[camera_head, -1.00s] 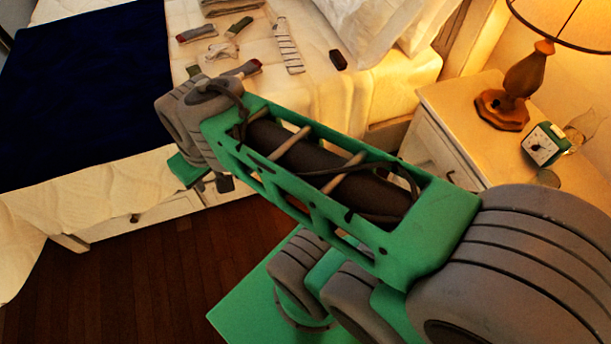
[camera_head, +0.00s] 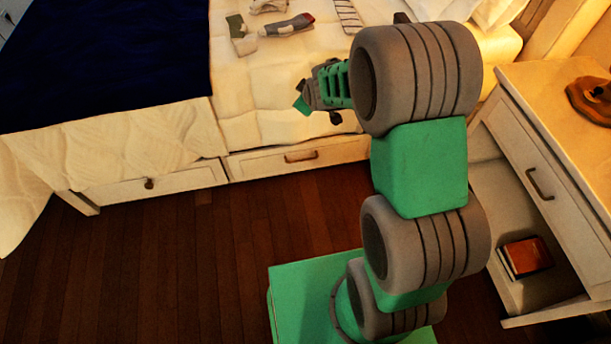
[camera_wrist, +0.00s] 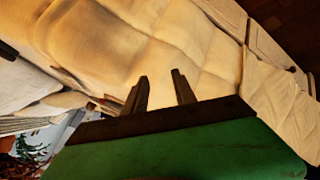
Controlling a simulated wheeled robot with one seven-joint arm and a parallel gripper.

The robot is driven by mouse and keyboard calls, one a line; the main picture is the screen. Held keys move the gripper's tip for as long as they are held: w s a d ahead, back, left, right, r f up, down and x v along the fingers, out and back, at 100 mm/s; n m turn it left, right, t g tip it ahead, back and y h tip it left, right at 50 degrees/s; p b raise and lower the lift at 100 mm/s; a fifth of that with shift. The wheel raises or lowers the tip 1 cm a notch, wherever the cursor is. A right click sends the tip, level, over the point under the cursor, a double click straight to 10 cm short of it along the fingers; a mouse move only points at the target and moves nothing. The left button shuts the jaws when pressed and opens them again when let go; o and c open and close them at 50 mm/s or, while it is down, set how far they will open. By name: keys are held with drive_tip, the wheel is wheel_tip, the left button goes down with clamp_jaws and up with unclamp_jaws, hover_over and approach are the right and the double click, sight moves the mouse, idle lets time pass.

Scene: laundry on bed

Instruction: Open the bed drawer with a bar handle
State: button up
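The bed drawer with the bar handle (camera_head: 240,166) is a cream front low in the bed's side in the head view. Its dark bar handle (camera_head: 301,157) is horizontal and unobstructed, and the drawer looks closed. My gripper (camera_wrist: 160,76) shows in the wrist view as two dark fingers held apart with nothing between them. Pale bedding lies beyond the fingers. In the head view my wrist end is above the bed edge, up and slightly right of the handle, not touching it. The fingertips are not clear there.
A second bed drawer (camera_head: 185,181) with a round knob (camera_head: 148,184) is to the left, partly under hanging bedding. Socks (camera_head: 288,25) lie on the bed. A nightstand (camera_head: 545,95) with a drawer and a book (camera_head: 528,256) stands at right. The wooden floor (camera_head: 180,260) before the bed is clear.

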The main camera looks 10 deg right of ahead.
drive_tip(key=w+f+n+t+b, duration=0.1)
drive_tip(key=w+f+n+b, duration=0.2)
drive_tip(key=f, duration=0.9)
drive_tip(key=w+f+n+t+b, duration=0.1)
drive_tip(key=w+f+t+b, duration=0.15)
drive_tip(key=f+b, duration=0.7)
drive_tip(key=n+t+b, duration=0.3)
drive_tip(key=n+b, duration=0.2)
approach(303, 160)
drive_tip(key=f+x, duration=0.1)
drive_tip(key=x, duration=0.2)
drive_tip(key=b+x, duration=0.3)
drive_tip(key=x, duration=0.3)
drive_tip(key=shift+w+d+r, duration=0.1)
drive_tip(key=shift+w, duration=0.6)
drive_tip(key=shift+r, duration=0.1)
clamp_jaws()
